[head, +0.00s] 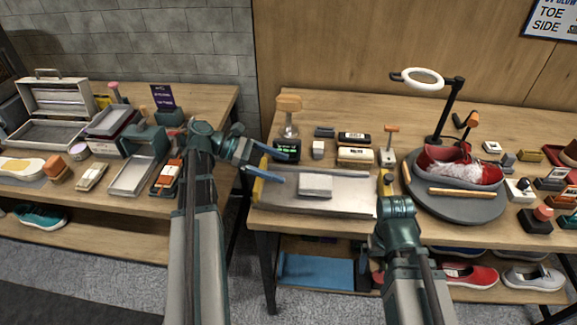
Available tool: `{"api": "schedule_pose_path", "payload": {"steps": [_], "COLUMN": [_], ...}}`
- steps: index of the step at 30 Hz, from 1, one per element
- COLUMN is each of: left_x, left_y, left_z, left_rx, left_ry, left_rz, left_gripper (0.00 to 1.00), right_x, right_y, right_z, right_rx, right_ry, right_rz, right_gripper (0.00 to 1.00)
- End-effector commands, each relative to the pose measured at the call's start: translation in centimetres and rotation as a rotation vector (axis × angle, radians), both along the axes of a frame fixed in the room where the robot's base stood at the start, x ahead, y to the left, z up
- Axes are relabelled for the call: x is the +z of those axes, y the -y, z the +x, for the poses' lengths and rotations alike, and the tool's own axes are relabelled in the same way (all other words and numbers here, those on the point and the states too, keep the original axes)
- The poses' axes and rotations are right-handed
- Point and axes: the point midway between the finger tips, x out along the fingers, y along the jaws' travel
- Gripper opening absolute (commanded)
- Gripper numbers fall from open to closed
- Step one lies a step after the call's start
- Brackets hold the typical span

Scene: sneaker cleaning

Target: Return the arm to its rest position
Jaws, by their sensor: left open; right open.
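My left arm comes up from the bottom, left of centre. Its gripper (284,166) points right over the left end of the grey tray (345,205) on the right-hand table. Its two blue fingers are spread apart with nothing between them. My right arm rises at the lower right. Its gripper (391,188) is at the tray's right end, beside the round turntable; its fingers are mostly hidden behind the wrist, and I see nothing held. A red sneaker (452,165) with pale stuffing sits on the dark turntable (470,207), and a wooden-handled tool lies across its front.
A light grey block (315,187) lies on the tray. Brushes and bottles stand behind it. A ring lamp (422,79) rises behind the turntable. The left table holds an open case (60,103) and small trays. A floor gap separates the tables. Shoes sit on the lower shelves.

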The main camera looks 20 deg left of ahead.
Motion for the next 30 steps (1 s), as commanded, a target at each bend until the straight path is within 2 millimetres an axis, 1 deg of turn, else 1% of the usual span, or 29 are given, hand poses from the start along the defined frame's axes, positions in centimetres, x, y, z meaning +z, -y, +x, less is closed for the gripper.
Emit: {"api": "schedule_pose_path", "payload": {"steps": [3,11,16,20,30], "left_x": [0.1,0.1,-0.3,-1.2,-3.7], "left_y": [-0.3,-0.3,0.4,2.1,7.7], "left_z": [-0.1,-0.1,0.0,0.4,2.1], "left_rx": [-0.001,-0.001,-0.001,-0.004,-0.004], "left_ry": [0.000,0.000,0.000,-0.001,-0.001], "left_rz": [0.000,0.000,0.000,0.000,0.000], "left_gripper": [1.00,1.00,1.00,1.00,1.00], "right_x": [0.1,0.1,-0.3,-1.2,-3.7], "right_y": [0.0,0.0,0.0,0.0,0.0], "right_z": [0.0,0.0,0.0,0.0,0.0], "right_rx": [0.000,0.000,0.000,0.000,0.000], "right_ry": [0.000,0.000,0.000,0.000,0.000], "right_rz": [0.000,0.000,0.000,0.000,0.000], "right_gripper": [1.00,1.00,1.00,1.00,1.00]}}
